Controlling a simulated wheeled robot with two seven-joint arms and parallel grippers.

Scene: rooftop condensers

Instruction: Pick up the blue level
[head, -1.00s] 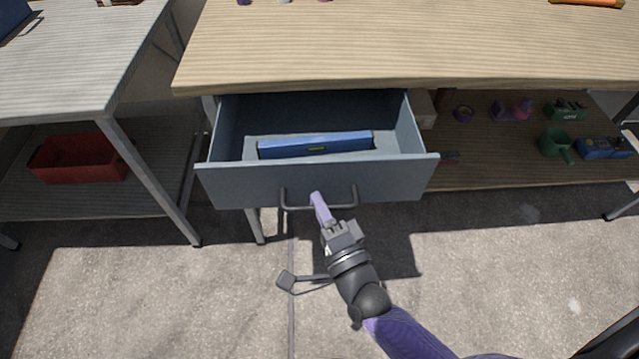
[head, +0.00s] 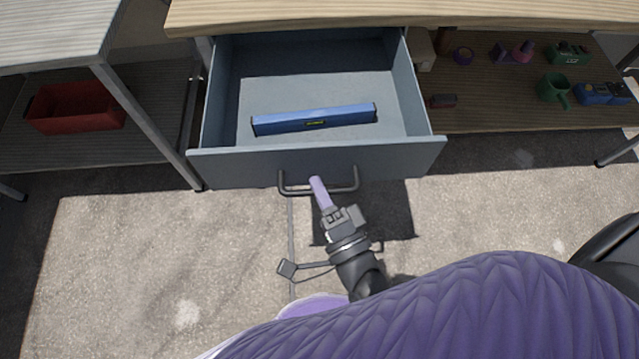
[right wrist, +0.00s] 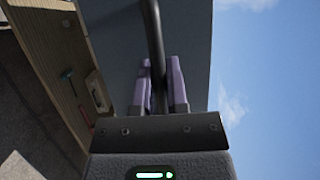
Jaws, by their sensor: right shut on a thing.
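The blue level (head: 314,119) lies flat in the open drawer (head: 232,165), with a small yellow-marked patch on its near side. The drawer is grey-blue and hangs under the wooden workbench. My right gripper (head: 316,183) is shut on the drawer's dark bar handle (head: 345,187), in front of the drawer. In the right wrist view the handle (right wrist: 154,40) passes between the purple fingers of the gripper (right wrist: 160,90). My left gripper is not in view.
The wooden workbench top (head: 450,14) is above the drawer. A red bin (head: 75,107) sits on the left table's lower shelf. The concrete floor in front is mostly clear.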

